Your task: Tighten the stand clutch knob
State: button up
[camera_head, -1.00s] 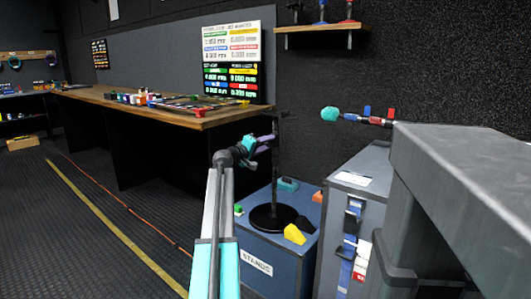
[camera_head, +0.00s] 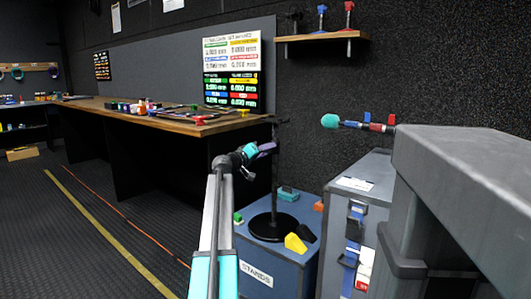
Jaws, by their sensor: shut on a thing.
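A black stand (camera_head: 274,190) rises upright from a round black base (camera_head: 272,227) on a blue box labelled STANDS (camera_head: 292,262). My arm reaches up from the bottom of the view, and my gripper (camera_head: 262,151) is at the upper part of the stand's pole. The jaws are shut on a small part at the pole, which I take to be the clutch knob. The knob itself is hidden by the gripper, so its turn cannot be seen.
A yellow block (camera_head: 295,243), a teal block (camera_head: 288,194) and a green block (camera_head: 238,218) lie around the stand base. A grey cabinet (camera_head: 358,205) and a grey ledge (camera_head: 465,165) close off the right. A wooden counter (camera_head: 190,122) stands behind. The floor at left is open.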

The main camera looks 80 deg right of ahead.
jog(key=o, duration=0.9)
jog(key=shift+w, duration=0.3)
jog(key=shift+o, duration=0.7)
jog(key=shift+s, duration=0.1)
jog(key=p+v, duration=0.4)
jog(key=v, duration=0.9)
jog(key=shift+a, duration=0.35)
jog(key=shift+w+r, duration=0.1)
jog(key=shift+w, duration=0.15)
